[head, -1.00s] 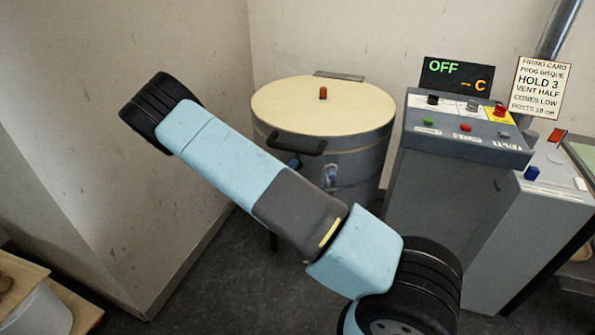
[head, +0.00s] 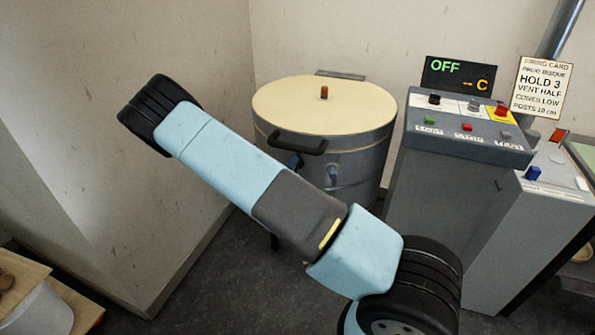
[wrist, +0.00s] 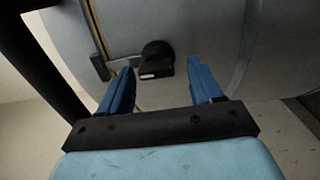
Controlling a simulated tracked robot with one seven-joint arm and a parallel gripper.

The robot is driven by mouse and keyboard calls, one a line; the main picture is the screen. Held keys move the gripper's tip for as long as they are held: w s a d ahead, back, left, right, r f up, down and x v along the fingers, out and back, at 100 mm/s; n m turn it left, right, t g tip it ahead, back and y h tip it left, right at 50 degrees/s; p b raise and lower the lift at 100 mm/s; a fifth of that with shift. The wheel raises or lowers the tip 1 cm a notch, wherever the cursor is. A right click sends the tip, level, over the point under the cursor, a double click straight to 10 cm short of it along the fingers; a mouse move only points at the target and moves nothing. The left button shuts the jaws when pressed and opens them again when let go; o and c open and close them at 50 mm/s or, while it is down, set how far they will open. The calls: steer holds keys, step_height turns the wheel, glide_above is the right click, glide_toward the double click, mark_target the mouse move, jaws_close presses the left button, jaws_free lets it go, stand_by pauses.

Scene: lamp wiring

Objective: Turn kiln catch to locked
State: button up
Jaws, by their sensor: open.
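The kiln (head: 360,140) is a grey drum with a cream lid (head: 350,105) that is down. In the wrist view, a black catch (wrist: 157,62) with a small pale mark sits on the kiln's grey side (wrist: 195,35). My gripper (wrist: 160,72) is open, with one blue finger to each side of the catch in the picture. I see no contact, and the depth gap is hard to judge. In the head view my arm hides most of the gripper; small blue parts show by the kiln. The catch cannot be made out there.
A black lid handle (head: 297,143) juts from the kiln's front, close to my arm. A grey control box (head: 465,150) stands to the right, with a display (head: 458,77) reading OFF. A wall stands close on the left.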

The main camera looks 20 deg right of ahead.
steer(key=v, duration=1.3)
steer(key=shift+s+a, duration=0.25)
steer(key=shift+s, duration=0.1)
